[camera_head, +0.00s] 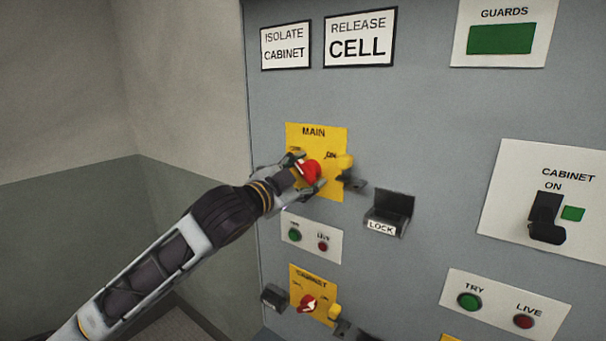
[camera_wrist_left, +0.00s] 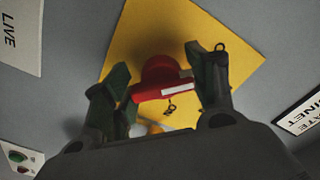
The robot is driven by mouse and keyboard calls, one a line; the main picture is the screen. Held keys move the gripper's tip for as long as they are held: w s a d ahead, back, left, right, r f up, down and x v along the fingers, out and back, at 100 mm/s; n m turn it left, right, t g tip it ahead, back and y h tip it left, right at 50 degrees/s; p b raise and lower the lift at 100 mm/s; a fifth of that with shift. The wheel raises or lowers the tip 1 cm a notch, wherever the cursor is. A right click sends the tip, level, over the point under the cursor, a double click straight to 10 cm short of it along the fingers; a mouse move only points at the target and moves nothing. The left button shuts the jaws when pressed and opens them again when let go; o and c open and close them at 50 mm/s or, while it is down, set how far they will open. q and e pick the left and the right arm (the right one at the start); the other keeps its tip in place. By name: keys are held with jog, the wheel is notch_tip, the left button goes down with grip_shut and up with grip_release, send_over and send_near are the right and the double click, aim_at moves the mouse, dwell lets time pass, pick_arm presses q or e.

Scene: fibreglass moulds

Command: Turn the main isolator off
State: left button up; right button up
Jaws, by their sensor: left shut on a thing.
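The main isolator is a red rotary handle (camera_head: 311,171) on a yellow plate (camera_head: 322,190) marked MAIN, with ON at its upper right. My left gripper (camera_head: 303,175) is at the plate, its fingers on either side of the red handle. In the left wrist view, the fingers of the left gripper (camera_wrist_left: 165,90) are shut on the red handle (camera_wrist_left: 160,78), which has a white stripe. The yellow plate (camera_wrist_left: 200,35) shows behind it. The lettering left of ON is partly hidden. My right gripper is not in view.
Below are a small lamp panel (camera_head: 311,238) and a second red handle (camera_head: 307,303) on a CABINET plate. A black CABINET switch (camera_head: 546,218) is farther right.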

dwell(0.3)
pick_arm(q)
jog(key=o, duration=1)
jog(key=shift+s+a, duration=0.1)
jog(key=shift+v, duration=5.85)
jog(key=shift+f, duration=0.2)
